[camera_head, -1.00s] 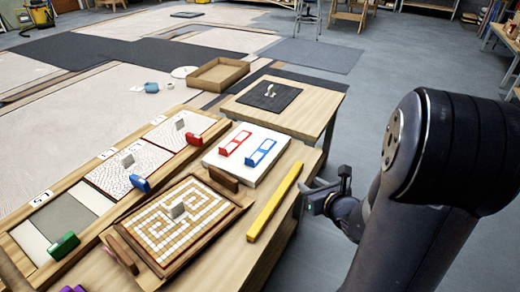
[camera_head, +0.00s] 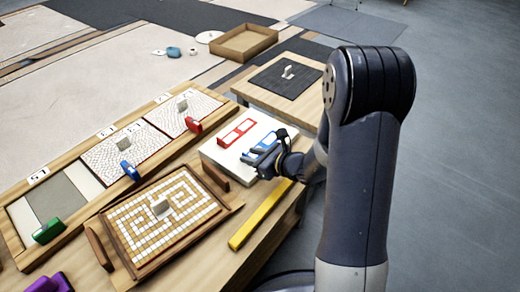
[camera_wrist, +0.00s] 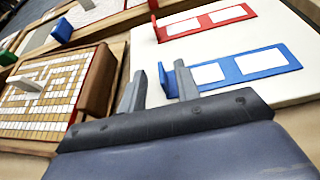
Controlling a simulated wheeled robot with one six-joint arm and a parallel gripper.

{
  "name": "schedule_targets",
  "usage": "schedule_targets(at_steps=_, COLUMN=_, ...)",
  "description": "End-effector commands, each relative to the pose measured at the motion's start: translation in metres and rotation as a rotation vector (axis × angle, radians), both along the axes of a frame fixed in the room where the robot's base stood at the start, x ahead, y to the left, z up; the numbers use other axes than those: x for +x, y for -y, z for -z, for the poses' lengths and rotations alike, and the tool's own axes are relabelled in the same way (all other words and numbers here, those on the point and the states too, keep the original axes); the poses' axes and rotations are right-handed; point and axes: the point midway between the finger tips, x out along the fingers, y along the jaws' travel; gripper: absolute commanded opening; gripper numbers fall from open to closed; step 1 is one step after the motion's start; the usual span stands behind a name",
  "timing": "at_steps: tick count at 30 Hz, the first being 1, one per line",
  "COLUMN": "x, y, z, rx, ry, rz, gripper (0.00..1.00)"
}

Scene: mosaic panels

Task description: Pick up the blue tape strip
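The blue tape strip (camera_head: 267,141) lies on a white panel (camera_head: 222,154), partly hidden behind my gripper in the head view. In the wrist view the blue strip (camera_wrist: 240,66) shows two white windows and an upright blue tab at its left end. My gripper (camera_head: 262,160) is low over the near side of the panel, at the tab end of the strip.
A red strip (camera_head: 237,132) lies beside the blue one on the panel. A yellow bar (camera_head: 261,214) lies along the table edge. A framed maze mosaic (camera_head: 165,222) stands to the left. A dark square tile (camera_head: 285,79) lies on the far table.

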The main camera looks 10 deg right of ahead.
Motion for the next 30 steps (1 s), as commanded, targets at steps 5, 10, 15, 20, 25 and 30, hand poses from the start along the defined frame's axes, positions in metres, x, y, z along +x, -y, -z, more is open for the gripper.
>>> schedule_targets(at_steps=5, x=0.009, y=-0.009, z=0.006, rx=0.001, ry=0.001, rz=0.000, gripper=0.31)
schedule_targets(at_steps=10, x=0.026, y=-0.028, z=0.016, rx=0.000, ry=0.001, rz=-0.001, gripper=0.31)
schedule_targets(at_steps=15, x=0.037, y=-0.038, z=0.021, rx=0.000, ry=0.000, rz=0.001, gripper=0.31)
schedule_targets(at_steps=20, x=0.038, y=-0.038, z=0.020, rx=0.000, ry=0.000, rz=0.004, gripper=0.31)
schedule_targets(at_steps=25, x=0.038, y=-0.038, z=0.020, rx=0.001, ry=-0.001, rz=0.003, gripper=0.24)
schedule_targets(at_steps=30, x=0.038, y=-0.038, z=0.020, rx=0.000, ry=0.000, rz=0.002, gripper=0.10)
